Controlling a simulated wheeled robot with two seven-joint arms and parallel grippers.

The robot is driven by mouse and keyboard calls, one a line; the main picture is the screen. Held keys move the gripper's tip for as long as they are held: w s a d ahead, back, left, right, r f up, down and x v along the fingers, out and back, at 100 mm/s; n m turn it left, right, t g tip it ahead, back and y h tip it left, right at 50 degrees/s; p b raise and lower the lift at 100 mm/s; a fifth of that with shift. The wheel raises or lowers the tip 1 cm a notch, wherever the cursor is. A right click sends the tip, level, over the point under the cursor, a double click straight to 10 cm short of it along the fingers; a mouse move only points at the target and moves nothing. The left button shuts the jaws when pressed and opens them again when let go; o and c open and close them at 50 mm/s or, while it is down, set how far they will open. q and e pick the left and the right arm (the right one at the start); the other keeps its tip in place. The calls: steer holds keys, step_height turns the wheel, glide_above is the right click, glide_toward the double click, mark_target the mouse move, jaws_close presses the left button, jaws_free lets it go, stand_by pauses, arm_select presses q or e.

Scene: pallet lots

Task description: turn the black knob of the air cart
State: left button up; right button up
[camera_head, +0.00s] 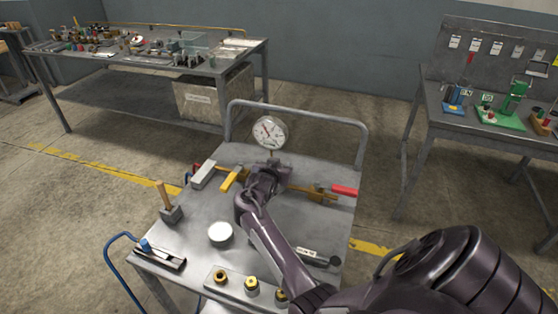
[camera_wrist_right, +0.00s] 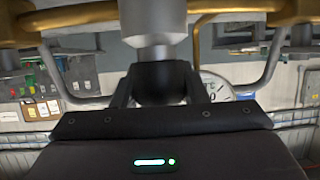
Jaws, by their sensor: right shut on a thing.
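The air cart (camera_head: 190,240) stands in front of me with a grey metal top. My right gripper (camera_head: 268,174) reaches over its far middle part, just below the round white gauge (camera_head: 270,132). In the right wrist view the black knob (camera_wrist_right: 160,82) sits between the fingers of my right gripper (camera_wrist_right: 160,98), which is shut on it. A silver stem (camera_wrist_right: 146,22) joins the knob to the brass pipe (camera_wrist_right: 230,16). The gauge (camera_wrist_right: 214,88) shows partly behind the right finger. In the head view my gripper hides the knob. My left gripper is not in view.
A yellow lever (camera_head: 230,179) and a red handle (camera_head: 344,190) flank my gripper. A mallet (camera_head: 170,206), a white disc (camera_head: 220,233) and brass fittings (camera_head: 251,285) are on the cart. A rail (camera_head: 300,108) rises behind. Workbenches stand at back left (camera_head: 150,63) and right (camera_head: 480,132).

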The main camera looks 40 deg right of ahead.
steer(key=o, duration=1)
steer(key=shift+c, duration=0.2)
steer(key=v, duration=0.7)
steer(key=shift+a+r, duration=0.2)
steer(key=shift+a, duration=0.15)
steer(key=shift+s, duration=0.1)
